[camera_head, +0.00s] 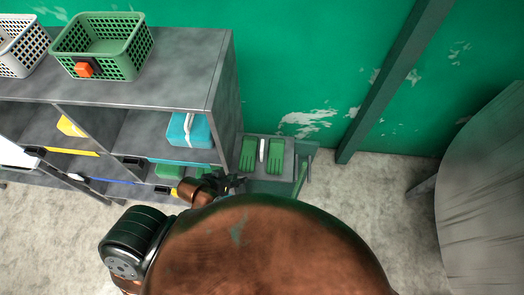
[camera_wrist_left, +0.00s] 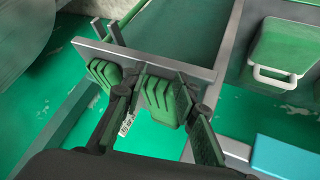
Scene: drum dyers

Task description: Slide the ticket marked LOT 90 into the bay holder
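My left gripper (camera_head: 232,184) is beside the right end of the shelf, in front of a small grey stand. In the left wrist view its two fingers (camera_wrist_left: 160,135) are apart. A small white ticket (camera_wrist_left: 127,123) with dark print shows next to the left finger, partly hidden by it; the print is too small to read surely. I cannot tell whether it touches the finger. Dark holders sit on the shelf edges, one (camera_head: 132,163) at the middle bay and one (camera_head: 36,152) further left. My right gripper is not in view.
The stand (camera_head: 270,184) carries green glove-like pieces (camera_head: 247,155), also close to the fingers in the left wrist view (camera_wrist_left: 160,98). The grey shelf (camera_head: 180,85) holds a green basket (camera_head: 125,62) and a blue box (camera_head: 188,130).

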